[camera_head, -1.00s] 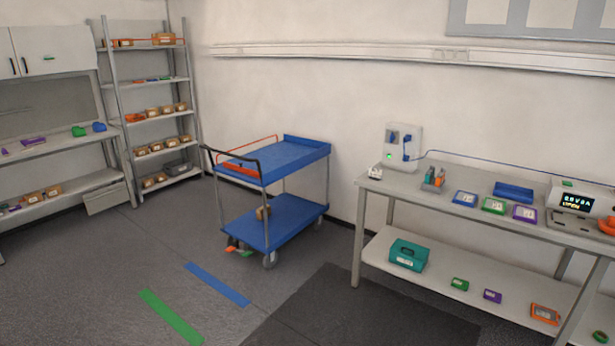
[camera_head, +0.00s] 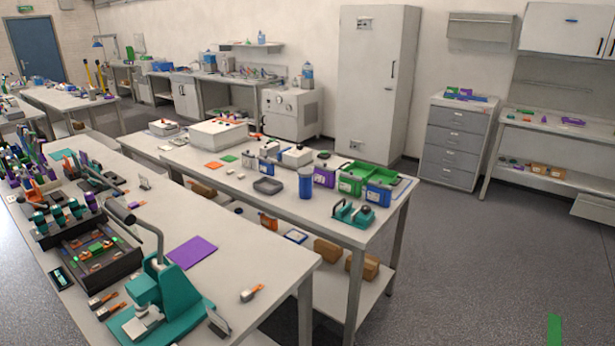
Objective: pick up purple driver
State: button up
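I cannot pick out a purple driver for certain at this size. A long purple item (camera_head: 573,122) lies on the wall bench at the far right; it is too small to tell what it is. Mixed upright tools, some purple, crowd the rack (camera_head: 28,165) at the left end of the near bench. A flat purple mat (camera_head: 192,252) lies on that bench. My gripper is not in view.
The near bench (camera_head: 235,315) carries a teal press (camera_head: 165,300) and a dark tray. A second bench (camera_head: 335,222) behind it holds green and blue bins. Drawers (camera_head: 458,140) and a tall cabinet stand at the wall.

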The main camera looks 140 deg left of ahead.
aim_at(91, 201)
jog(key=z, duration=2.6)
jog(key=k, duration=2.95)
jog(key=z, duration=2.4)
